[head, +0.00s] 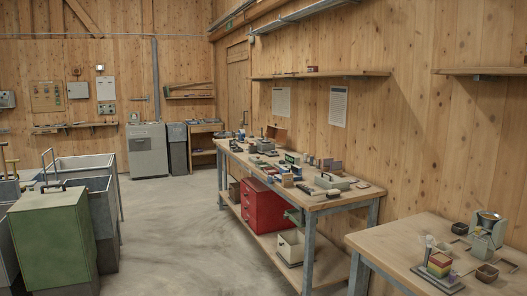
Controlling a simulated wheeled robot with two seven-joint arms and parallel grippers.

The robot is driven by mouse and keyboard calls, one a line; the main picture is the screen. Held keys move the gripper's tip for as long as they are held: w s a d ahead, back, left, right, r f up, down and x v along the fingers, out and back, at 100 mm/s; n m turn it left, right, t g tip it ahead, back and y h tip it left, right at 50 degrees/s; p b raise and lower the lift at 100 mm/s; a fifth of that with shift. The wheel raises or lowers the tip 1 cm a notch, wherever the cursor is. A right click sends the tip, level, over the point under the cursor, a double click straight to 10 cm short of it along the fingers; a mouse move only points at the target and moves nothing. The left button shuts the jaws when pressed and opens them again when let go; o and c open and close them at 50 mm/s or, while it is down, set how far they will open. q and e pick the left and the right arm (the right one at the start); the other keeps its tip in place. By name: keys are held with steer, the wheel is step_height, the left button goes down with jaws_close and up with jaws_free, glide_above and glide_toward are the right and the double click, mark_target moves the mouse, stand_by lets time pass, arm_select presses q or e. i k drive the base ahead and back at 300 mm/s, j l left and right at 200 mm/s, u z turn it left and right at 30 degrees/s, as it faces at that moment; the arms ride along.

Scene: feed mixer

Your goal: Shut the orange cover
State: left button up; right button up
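A small grey-green machine (482,245) stands on the wooden table at the lower right, near the right edge of the head view. On its top is a small orange-yellow part (489,216), which may be the orange cover. It looks raised or tilted with a dark round piece under it, but it is too small to tell how far open it is. Neither of my grippers is in view.
Around the machine on the near table (402,250) are a stack of coloured blocks (438,265), a dark bowl (459,228) and a brown box (487,273). A cluttered workbench (332,203) stands along the wall. Green cabinet (52,243) at left; open concrete floor (170,235) between.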

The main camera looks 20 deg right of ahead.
mark_target(279, 134)
steer(key=i+u, duration=0.15)
steer(key=i, duration=4.15)
steer(key=i+j+z, duration=0.1)
steer(key=i, duration=0.7)
steer(key=i+j+z, duration=0.1)
steer(key=i, duration=0.7)
steer(key=i+j+z, duration=0.2)
steer(key=i+z, duration=0.15)
steer(key=i, duration=0.15)
steer(key=i+j+z, duration=0.4)
steer(key=i+l, duration=0.05)
